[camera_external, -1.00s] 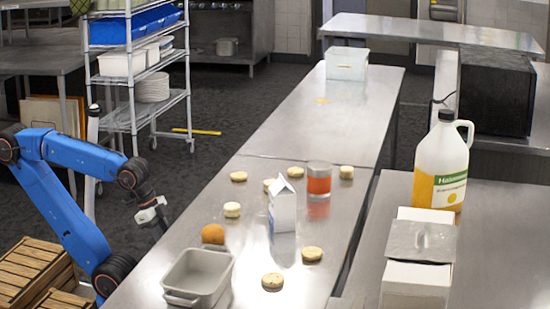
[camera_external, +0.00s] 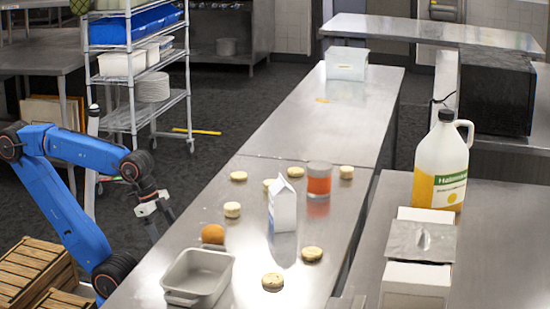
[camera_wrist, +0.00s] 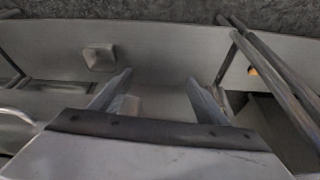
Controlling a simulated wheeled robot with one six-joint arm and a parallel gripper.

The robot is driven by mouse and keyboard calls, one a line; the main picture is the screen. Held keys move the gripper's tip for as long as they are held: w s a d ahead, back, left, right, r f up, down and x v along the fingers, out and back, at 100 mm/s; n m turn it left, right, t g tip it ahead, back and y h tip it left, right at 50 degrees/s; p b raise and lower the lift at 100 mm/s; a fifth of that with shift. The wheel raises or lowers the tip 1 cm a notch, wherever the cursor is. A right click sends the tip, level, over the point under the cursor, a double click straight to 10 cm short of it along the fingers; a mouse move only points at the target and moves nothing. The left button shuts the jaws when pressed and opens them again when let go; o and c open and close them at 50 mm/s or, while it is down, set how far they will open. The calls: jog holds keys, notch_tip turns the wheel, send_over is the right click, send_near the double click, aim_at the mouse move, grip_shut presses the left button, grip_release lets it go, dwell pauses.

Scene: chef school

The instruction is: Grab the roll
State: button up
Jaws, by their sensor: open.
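The roll (camera_external: 213,234), round and orange-brown, sits on the near part of the long steel counter (camera_external: 255,215), just behind the grey baking dish (camera_external: 198,277). My gripper (camera_external: 160,230) is open and empty, to the left of the roll and apart from it, beside the counter's left edge. Its fingers point down. In the wrist view my open fingers (camera_wrist: 158,85) have grey metal surfaces and legs beyond them. I cannot make out the roll there.
A white carton (camera_external: 282,206), a glass of red drink (camera_external: 319,180) and several pale round biscuits stand to the right of the roll. Wooden crates (camera_external: 30,270) are at lower left. The counter's far part is mostly clear, with a plastic bin (camera_external: 346,64) at its end.

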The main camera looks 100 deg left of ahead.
jog(key=d+r+m+g+h, duration=0.1)
jog(key=d+r+m+g, duration=0.1)
jog(key=r+m, duration=0.35)
jog(key=d+r+m+g, duration=0.1)
jog(key=d+r+m, duration=0.1)
jog(key=r, duration=0.7)
notch_tip(320, 180, up, 20)
jog(key=m+g+y, duration=0.1)
jog(key=m, duration=0.9)
send_over(213, 225)
jog(key=shift+n, duration=0.25)
jog(key=f, duration=1.2)
jog(key=shift+w+d, duration=0.25)
jog(key=shift+w, duration=0.1)
jog(key=shift+s+a+f, duration=0.1)
jog(key=shift+s+f, duration=0.05)
jog(key=shift+f, duration=1.2)
jog(key=shift+s+a+f, duration=0.1)
jog(key=shift+f, duration=1.2)
jog(key=c, duration=1.1)
